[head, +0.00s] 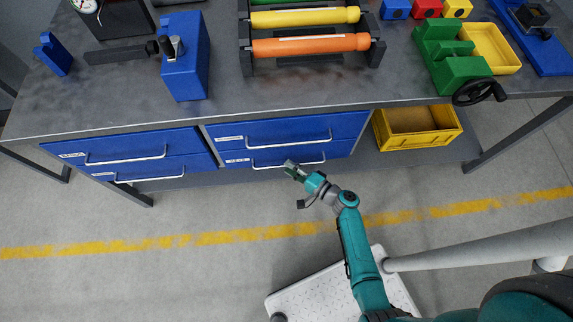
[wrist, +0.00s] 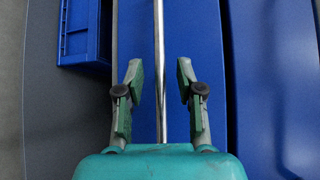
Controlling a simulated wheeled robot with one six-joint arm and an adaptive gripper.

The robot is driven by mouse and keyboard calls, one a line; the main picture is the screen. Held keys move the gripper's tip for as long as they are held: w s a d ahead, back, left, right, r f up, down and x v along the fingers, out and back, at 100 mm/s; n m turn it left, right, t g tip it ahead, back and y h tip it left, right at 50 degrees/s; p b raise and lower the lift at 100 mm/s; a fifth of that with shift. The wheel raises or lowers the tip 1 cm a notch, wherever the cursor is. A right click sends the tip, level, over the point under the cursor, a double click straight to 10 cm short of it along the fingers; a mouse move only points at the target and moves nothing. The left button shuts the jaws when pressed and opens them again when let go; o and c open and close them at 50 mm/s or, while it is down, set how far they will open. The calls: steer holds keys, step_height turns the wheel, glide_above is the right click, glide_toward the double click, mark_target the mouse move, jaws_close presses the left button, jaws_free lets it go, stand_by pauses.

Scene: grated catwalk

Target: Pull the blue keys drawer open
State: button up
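Blue drawers with pale bar handles sit under the workbench in two stacks: upper left (head: 125,146), lower left (head: 155,170), upper right (head: 285,130) and lower right (head: 340,149). All look shut. Their small white labels are too small to read, so I cannot tell which is the keys drawer. My gripper (head: 290,168) is in front of the lower right drawer, close to its handle (head: 310,160). In the wrist view my gripper (wrist: 160,88) is open, with a bar handle (wrist: 159,50) running between its fingers. I see no finger closed on the bar.
A yellow crate (head: 452,139) sits on the lower shelf right of the drawers. The bench top (head: 120,105) carries blue blocks, a rack of coloured rollers and a green vise (head: 450,55). The floor before the drawers is clear, with a yellow line (head: 220,237).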

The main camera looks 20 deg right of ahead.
steer(key=shift+x, duration=1.2)
steer(key=shift+c, duration=0.2)
jaws_close()
